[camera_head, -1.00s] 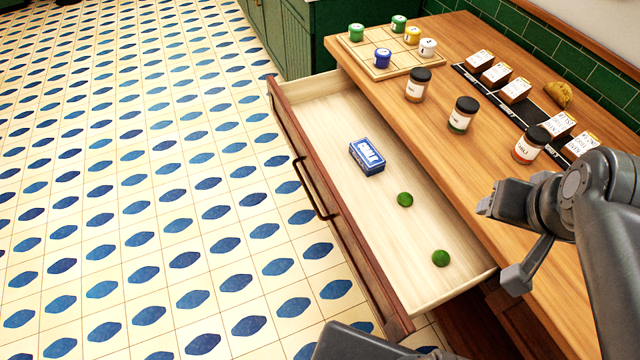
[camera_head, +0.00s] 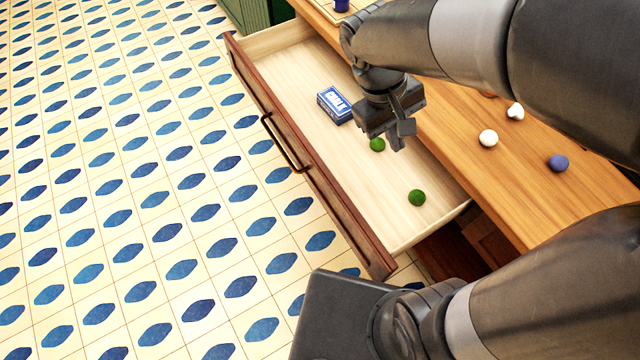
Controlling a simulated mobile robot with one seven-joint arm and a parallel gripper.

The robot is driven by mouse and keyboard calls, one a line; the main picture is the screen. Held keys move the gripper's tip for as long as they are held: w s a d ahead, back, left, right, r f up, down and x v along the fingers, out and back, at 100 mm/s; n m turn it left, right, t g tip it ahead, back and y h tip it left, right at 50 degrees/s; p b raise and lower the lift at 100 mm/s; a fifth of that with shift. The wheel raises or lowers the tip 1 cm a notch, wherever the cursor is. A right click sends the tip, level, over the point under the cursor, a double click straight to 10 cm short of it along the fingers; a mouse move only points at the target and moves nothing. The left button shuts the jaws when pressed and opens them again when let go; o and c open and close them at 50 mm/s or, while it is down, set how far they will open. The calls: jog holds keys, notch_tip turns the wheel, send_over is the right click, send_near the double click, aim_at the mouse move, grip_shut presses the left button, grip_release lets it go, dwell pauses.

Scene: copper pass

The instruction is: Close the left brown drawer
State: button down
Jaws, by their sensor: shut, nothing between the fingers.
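The brown drawer (camera_head: 318,180) is pulled well out from under the wooden counter. Its red-brown front faces the tiled floor at left and carries a dark bar handle (camera_head: 284,146). Inside lie a blue chalk box (camera_head: 336,106) and two green balls, one (camera_head: 377,145) close to my gripper and one (camera_head: 417,197) nearer the right end. My gripper (camera_head: 397,143) is shut and empty, in view above the drawer's inside, right of the chalk box. It is apart from the handle and front. My arm hides part of the drawer's back side.
The wooden counter (camera_head: 466,123) bears a white ball (camera_head: 488,138), a blue ball (camera_head: 557,163) and another white item (camera_head: 515,111). My arm hides much of its top. The patterned floor left of the drawer is clear. A green cabinet (camera_head: 250,14) stands at the top.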

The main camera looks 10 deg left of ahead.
jog(key=s+a+f+n+t+h, duration=0.2)
jog(key=a+f+n+h, duration=0.6)
jog(key=a+f, duration=0.5)
jog(key=s+a+f+n+t+h, duration=0.1)
jog(key=s+a+f+n+t, duration=0.4)
jog(key=a+f+n, duration=0.15)
jog(key=n+t, duration=0.4)
jog(key=t, duration=0.2)
send_near(328, 197)
jog(key=x, duration=0.6)
jog(key=shift+w+d+r, duration=0.2)
jog(key=shift+d+r, duration=0.05)
jog(key=shift+d, duration=0.15)
